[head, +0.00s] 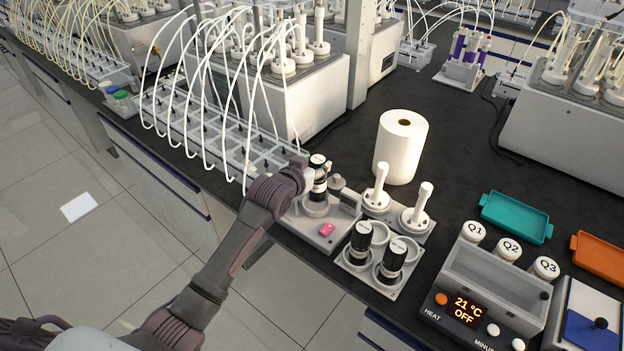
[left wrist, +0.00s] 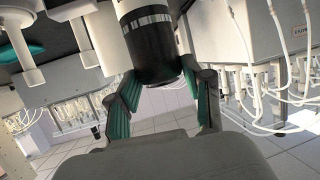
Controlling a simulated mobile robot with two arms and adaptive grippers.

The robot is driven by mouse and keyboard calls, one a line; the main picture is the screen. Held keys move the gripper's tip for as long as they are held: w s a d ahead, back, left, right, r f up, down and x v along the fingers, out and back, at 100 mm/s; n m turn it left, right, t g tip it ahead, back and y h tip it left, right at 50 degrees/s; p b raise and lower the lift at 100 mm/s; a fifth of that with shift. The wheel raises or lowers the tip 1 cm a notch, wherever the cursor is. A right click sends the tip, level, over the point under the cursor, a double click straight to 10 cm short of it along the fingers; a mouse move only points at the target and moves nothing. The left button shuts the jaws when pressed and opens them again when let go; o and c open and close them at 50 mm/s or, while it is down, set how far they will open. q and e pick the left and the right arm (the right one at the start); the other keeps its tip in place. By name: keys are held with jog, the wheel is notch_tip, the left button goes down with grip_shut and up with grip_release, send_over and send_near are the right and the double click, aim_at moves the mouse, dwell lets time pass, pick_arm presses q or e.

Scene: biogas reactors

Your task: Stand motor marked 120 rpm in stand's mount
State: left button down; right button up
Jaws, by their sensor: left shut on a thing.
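My left gripper (head: 307,178) is shut on a black motor with a white top (head: 319,188). The motor is upright, over or in the round mount of the grey stand (head: 309,228); I cannot tell whether it is seated. The stand has a pink button. In the left wrist view the motor (left wrist: 152,45) shows as a black cylinder with a pale marked band, between the green pads of the gripper (left wrist: 163,88). Its rpm marking is not readable. Two similar motors, one (head: 361,245) and another (head: 391,262), stand in a pale holder (head: 369,280). My right gripper is not in view.
The holder has empty round places behind its motors. White stirrer-like pieces (head: 377,196) and a paper roll (head: 401,148) stand behind the stand. A heater (head: 487,290), teal tray (head: 516,218) and orange tray (head: 600,256) are right.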

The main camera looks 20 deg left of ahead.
pick_arm(q)
send_over(313, 198)
jog(key=shift+w+f+p, duration=0.15)
jog(key=shift+f+p, duration=0.05)
jog(key=shift+f, duration=0.9)
jog(key=shift+w+f+p, duration=0.1)
jog(key=shift+f+p, duration=0.1)
jog(key=shift+f, duration=0.9)
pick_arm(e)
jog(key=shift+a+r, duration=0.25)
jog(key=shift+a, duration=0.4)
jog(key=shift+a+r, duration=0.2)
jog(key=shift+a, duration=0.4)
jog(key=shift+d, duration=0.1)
pick_arm(q)
jog(key=shift+f, duration=0.1)
jog(key=c, duration=0.8)
grip_release()
jog(key=shift+f, duration=0.1)
jog(key=o, duration=0.3)
jog(key=shift+s, duration=0.1)
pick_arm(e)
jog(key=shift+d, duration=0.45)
